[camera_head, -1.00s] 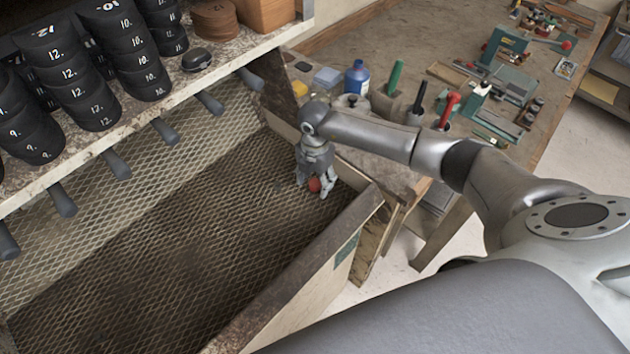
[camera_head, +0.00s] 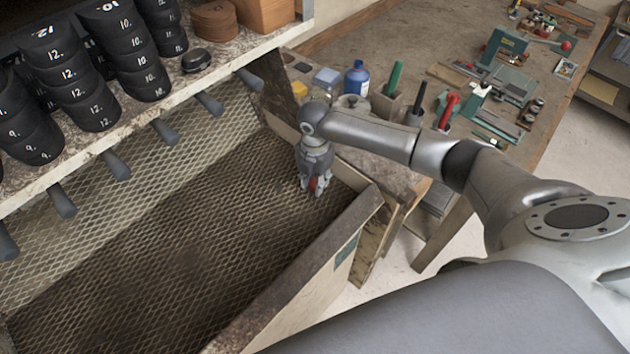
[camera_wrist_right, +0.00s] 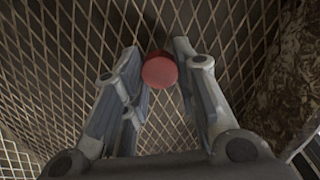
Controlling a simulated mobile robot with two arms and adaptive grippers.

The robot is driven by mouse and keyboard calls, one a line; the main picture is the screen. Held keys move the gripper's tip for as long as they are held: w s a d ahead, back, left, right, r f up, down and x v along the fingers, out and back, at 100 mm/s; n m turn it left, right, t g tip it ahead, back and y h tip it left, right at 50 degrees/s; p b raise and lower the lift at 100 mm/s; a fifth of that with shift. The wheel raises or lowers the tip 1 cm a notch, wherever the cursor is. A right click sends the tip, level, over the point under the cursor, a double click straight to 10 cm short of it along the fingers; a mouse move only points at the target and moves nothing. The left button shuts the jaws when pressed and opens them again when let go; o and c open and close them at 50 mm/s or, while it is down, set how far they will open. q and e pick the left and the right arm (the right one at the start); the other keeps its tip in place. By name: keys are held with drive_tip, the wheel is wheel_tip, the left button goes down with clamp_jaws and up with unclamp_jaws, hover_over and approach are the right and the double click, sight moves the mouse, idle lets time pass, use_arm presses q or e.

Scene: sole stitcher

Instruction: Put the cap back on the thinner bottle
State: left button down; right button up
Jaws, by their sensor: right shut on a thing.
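My right gripper (camera_head: 317,187) is low inside the wire-mesh bin, near its right end, pointing down. Its fingers are shut on a small round red cap (camera_wrist_right: 159,72), which shows between the fingertips in the right wrist view. In the head view only a bit of red shows between the fingers. A blue bottle (camera_head: 356,80) with a pale label stands upright on the workbench, behind and to the right of the gripper; it may be the thinner bottle. Its top is too small to make out clearly. My left gripper is not in view.
The bin's wooden front wall (camera_head: 310,270) and the shelf (camera_head: 190,85) with stacked black numbered pieces flank the gripper. Beside the bottle on the workbench (camera_head: 430,45) stand a round-lidded tin (camera_head: 350,103) and green-, black- and red-handled tools. The bin is otherwise empty.

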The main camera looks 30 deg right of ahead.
drive_tip(key=shift+r+b, duration=0.4)
drive_tip(key=shift+r, duration=0.05)
wheel_tip(320, 180, up, 2)
drive_tip(key=shift+s+d+r+b, duration=0.1)
drive_tip(key=shift+s+r+b, duration=0.05)
drive_tip(key=shift+b, duration=0.55)
drive_tip(key=s+r+b, duration=0.1)
drive_tip(key=s+r, duration=0.2)
drive_tip(key=s, duration=0.1)
drive_tip(key=s+d+r+b, duration=0.1)
drive_tip(key=s+r+b, duration=0.1)
drive_tip(key=s+r, duration=0.1)
drive_tip(key=s+d+r+b, duration=0.1)
drive_tip(key=s+r+b, duration=0.1)
drive_tip(key=s, duration=0.3)
drive_tip(key=shift+s+d+r, duration=0.1)
drive_tip(key=shift+d+r, duration=0.05)
drive_tip(key=shift+r, duration=0.3)
drive_tip(key=shift+s+r, duration=0.35)
drive_tip(key=shift+s, duration=0.35)
